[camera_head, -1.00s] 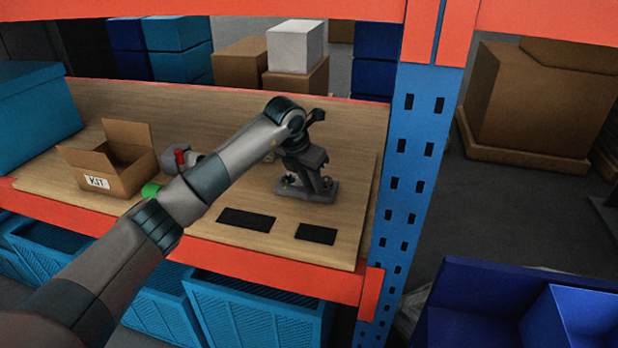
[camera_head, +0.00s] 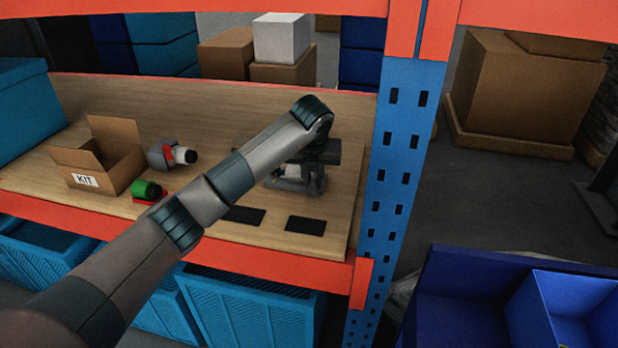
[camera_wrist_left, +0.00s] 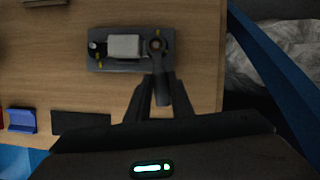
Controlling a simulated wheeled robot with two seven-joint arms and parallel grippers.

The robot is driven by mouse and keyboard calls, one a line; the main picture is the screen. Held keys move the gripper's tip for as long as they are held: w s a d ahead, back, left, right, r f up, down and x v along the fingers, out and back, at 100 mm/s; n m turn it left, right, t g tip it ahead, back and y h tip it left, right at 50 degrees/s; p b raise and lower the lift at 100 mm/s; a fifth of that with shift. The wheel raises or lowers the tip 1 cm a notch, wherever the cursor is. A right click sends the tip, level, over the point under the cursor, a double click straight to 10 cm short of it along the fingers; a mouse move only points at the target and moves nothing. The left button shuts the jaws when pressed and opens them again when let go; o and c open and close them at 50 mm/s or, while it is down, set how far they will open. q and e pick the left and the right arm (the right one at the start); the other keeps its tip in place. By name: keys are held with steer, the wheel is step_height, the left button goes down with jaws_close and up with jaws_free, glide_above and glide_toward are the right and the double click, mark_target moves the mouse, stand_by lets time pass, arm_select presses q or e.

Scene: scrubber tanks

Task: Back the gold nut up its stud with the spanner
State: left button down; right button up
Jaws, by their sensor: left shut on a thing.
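My left gripper (camera_wrist_left: 160,92) points down and is shut on the dark spanner (camera_wrist_left: 159,70) in the left wrist view. The spanner's ring end lies over the right end of the grey fixture (camera_wrist_left: 97,36), which has a pale block in its middle. Something brownish-gold shows inside the ring; I cannot tell whether it is the gold nut, or whether the ring is seated around it. Small gold bits show at the fixture's edges. In the head view the fixture (camera_head: 297,180) is partly hidden below my left wrist, and the fingers are hidden. My right gripper is out of view.
Two black pads (camera_head: 304,225) lie in front of the fixture. An open KIT box (camera_head: 122,172), a grey-and-red part (camera_head: 165,155) and a green part (camera_head: 147,190) lie to the left. A blue rack post (camera_head: 398,160) stands close on the right.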

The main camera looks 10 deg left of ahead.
arm_select(q)
steer(key=shift+w+d+n+g+y+b, duration=0.2)
steer(key=shift+d+n+y+b, duration=0.25)
steer(key=shift+n, duration=0.4)
steer(key=shift+w+d+n+g+y+b, duration=0.1)
steer(key=shift+w+d+n+y+b, duration=0.1)
steer(key=shift+d+n, duration=0.5)
steer(key=shift+a, duration=0.2)
steer(key=shift+s+a+m+h+b, duration=0.25)
steer(key=shift+a+m+h+b, duration=0.15)
steer(key=shift+m, duration=0.25)
steer(key=shift+r, duration=0.95)
steer(key=shift+r+p, duration=0.3)
steer(key=shift+r, duration=0.4)
